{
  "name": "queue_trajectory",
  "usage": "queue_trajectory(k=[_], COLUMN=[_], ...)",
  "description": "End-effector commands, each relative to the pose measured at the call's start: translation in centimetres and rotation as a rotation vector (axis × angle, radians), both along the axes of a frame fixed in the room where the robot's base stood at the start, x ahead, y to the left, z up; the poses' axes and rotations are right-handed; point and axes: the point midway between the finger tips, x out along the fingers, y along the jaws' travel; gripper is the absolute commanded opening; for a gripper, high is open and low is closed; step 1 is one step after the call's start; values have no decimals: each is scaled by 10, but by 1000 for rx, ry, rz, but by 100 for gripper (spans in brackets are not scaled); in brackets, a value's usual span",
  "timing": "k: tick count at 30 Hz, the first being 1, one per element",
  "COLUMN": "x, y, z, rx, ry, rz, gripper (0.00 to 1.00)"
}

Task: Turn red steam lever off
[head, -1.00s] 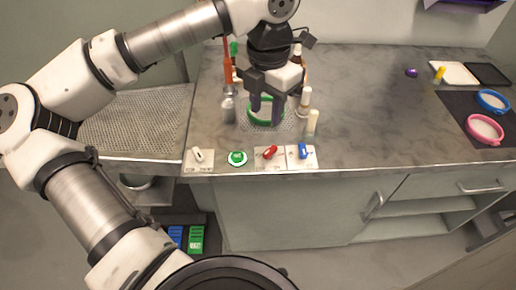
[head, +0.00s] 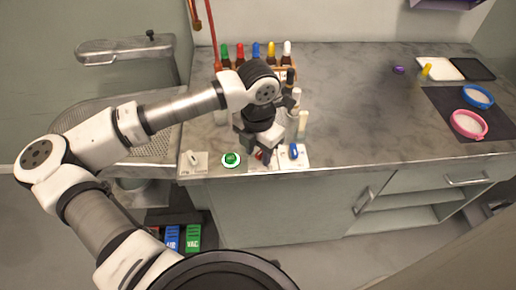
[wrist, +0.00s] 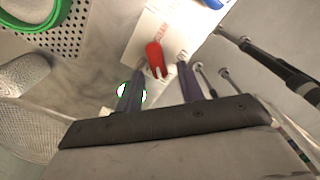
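The red steam lever (wrist: 155,57) sits on a white plate (wrist: 140,35) marked with red lettering, seen in the wrist view. In the head view only a bit of the red lever (head: 259,155) shows, beside my gripper. My gripper (head: 258,158) is over the lever at the counter's front edge. In the wrist view my gripper (wrist: 163,68) is open, with its two purple-grey fingers apart on either side of the lever's near end. I cannot tell whether either finger touches it.
A blue lever (head: 294,151) is close on the right. Several dropper bottles (head: 257,54) stand behind. The counter's right middle (head: 350,110) is clear.

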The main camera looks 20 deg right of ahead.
Motion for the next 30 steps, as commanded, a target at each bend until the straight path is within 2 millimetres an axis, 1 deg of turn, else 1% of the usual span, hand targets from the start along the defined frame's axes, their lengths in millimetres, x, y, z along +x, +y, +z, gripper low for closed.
queue_trajectory(k=[4, 12, 13, 23, 30], x=[0, 0, 0, -1, -2], y=[0, 0, 0, 0, -1], z=[0, 0, 0, -2, -7], rx=[0, 0, 0, 0, 2], ry=[0, 0, 0, -1, -3], rz=[0, 0, 0, 34, 167], gripper=[38, 3, 0, 0, 0])
